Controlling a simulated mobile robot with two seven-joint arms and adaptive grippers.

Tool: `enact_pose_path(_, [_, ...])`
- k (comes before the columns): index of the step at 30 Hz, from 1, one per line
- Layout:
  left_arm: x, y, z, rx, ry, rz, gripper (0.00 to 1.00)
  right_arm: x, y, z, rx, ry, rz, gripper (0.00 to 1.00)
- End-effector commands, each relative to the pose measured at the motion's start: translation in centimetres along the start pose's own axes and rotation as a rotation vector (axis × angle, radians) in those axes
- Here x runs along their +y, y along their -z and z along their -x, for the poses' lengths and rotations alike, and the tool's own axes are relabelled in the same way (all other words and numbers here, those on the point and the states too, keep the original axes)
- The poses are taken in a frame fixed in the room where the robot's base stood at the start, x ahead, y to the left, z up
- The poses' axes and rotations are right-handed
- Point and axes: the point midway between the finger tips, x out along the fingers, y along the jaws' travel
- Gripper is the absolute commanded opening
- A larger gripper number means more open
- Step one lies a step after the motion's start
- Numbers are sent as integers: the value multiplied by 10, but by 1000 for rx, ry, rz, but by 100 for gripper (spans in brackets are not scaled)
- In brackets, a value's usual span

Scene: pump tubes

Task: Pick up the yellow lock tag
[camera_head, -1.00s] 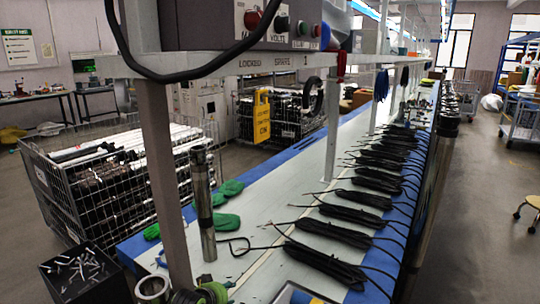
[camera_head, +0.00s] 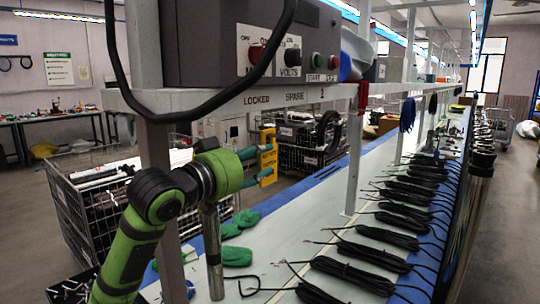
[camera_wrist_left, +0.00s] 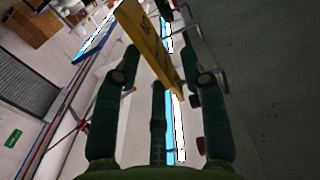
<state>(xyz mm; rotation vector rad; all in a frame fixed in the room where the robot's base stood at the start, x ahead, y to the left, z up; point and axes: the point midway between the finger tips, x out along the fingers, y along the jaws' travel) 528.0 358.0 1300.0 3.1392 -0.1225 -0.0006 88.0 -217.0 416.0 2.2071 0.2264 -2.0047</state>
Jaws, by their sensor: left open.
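The yellow lock tag (camera_head: 268,158) hangs upright below the shelf rail, under the LOCKED label, in the head view. My left gripper (camera_head: 258,168) reaches from the left, its dark green fingers at the tag's left edge. In the left wrist view the tag (camera_wrist_left: 148,45) is a tilted yellow plate between the tips of my open fingers (camera_wrist_left: 160,58), extending beyond them. The fingers stand apart with a gap on either side of the tag; I cannot tell whether any finger touches it. The tag's lower end is close to the third finger. My right gripper is not in view.
Black cable bundles (camera_head: 370,255) line the bench.

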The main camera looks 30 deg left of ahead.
Motion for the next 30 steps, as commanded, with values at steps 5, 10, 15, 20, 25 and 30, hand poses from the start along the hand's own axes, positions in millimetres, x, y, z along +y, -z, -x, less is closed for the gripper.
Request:
enact_pose_path(5, [3, 6, -28, -1, -2, 4, 42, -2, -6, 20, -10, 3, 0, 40])
enact_pose_path(10, [3, 3, -39, 1, 0, 1, 42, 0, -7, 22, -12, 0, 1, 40])
enact_pose_path(15, [2, 2, -39, 1, 0, 0, 42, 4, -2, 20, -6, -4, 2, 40])
enact_pose_path(20, [2, 2, -39, 0, 0, 0, 0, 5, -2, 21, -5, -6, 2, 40])
enact_pose_path(25, [2, 2, -39, 0, 0, 0, 0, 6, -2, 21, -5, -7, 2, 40])
enact_pose_path(30, [2, 2, -39, -1, 0, 0, 0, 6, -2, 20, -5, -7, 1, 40])
